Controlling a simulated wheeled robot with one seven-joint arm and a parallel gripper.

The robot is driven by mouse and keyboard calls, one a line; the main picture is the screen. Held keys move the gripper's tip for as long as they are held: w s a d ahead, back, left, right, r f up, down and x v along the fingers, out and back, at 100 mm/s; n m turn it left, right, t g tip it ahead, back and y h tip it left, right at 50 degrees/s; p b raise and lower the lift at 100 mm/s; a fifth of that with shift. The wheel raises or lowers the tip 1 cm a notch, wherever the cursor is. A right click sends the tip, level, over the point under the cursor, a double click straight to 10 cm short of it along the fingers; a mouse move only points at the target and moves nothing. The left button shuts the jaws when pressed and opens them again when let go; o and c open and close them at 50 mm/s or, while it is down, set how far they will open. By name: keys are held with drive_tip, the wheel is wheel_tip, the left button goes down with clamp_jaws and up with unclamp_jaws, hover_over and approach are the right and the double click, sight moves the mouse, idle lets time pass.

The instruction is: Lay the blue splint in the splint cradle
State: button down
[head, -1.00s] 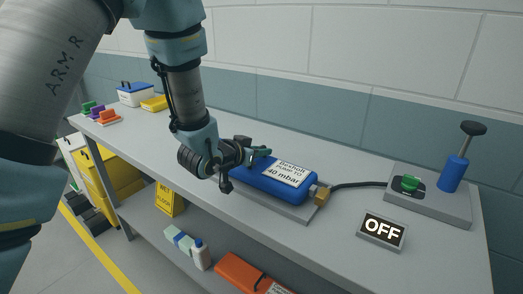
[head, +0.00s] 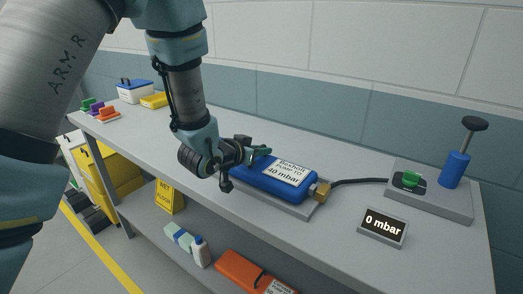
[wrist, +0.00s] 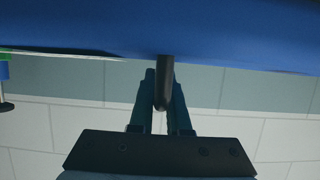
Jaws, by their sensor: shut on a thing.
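The blue splint (head: 263,184) is a rounded blue body with a white label reading "PUMP TO 40 mbar". It lies on a flat grey base (head: 314,212) on the bench, which looks like the splint cradle; most of the base is hidden under it. My gripper (head: 262,151) is at the splint's left end. In the wrist view, my gripper's fingers (wrist: 163,88) are closed around a short dark peg, with the blue splint (wrist: 200,25) filling the top of the picture.
A brass fitting (head: 322,190) and black hose (head: 357,183) join the splint to a pump base with a green knob (head: 410,179) and blue cylinder (head: 453,170). A display (head: 383,227) reads 0 mbar. Yellow tray (head: 154,100) and blue-lidded box (head: 134,92) stand far left.

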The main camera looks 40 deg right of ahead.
drive_tip(key=shift+f, duration=0.25)
drive_tip(key=c, duration=0.8)
unclamp_jaws()
drive_tip(key=shift+b+v, duration=3.65)
drive_tip(key=shift+v, duration=1.7)
